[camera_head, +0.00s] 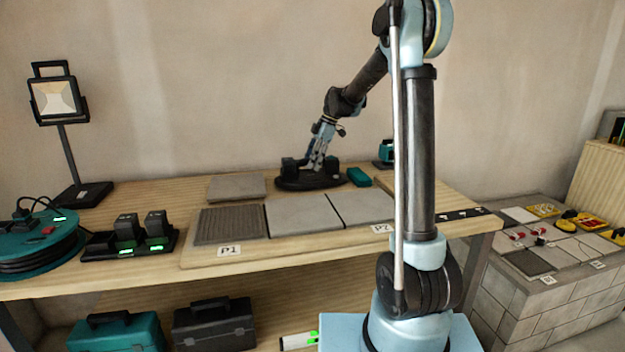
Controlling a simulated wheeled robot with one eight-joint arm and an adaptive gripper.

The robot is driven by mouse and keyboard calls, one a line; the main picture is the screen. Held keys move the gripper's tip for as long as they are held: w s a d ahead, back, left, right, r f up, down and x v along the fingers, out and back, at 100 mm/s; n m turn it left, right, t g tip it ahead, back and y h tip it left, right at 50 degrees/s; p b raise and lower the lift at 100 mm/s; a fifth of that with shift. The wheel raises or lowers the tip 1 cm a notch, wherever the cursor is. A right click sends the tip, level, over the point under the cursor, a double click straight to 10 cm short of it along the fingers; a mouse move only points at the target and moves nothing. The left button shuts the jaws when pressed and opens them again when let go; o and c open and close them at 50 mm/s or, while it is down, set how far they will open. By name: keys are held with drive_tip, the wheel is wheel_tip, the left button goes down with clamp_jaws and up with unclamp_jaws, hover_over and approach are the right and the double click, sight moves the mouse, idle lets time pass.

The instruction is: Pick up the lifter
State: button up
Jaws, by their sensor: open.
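The lifter (296,185) appears to be the black, low, oval-based tool with raised black parts at each end, near the back of the wooden bench. My gripper (316,163) is open and points down over the middle of the lifter, between its two raised parts. The gripper hides part of the lifter's middle. I cannot tell whether the fingers touch it or straddle a handle.
Grey tiles (298,214) lie in front, by the P1 (229,249) and P2 (381,229) labels. A loose tile (237,187) lies left of the lifter, a teal block (359,177) right. A work lamp (57,100), charger (130,245) and cable reel (38,240) stand left.

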drive_tip(key=shift+a+f, duration=0.1)
drive_tip(key=shift+f, duration=0.1)
drive_tip(key=shift+c, duration=0.3)
clamp_jaws()
drive_tip(key=shift+r, duration=0.15)
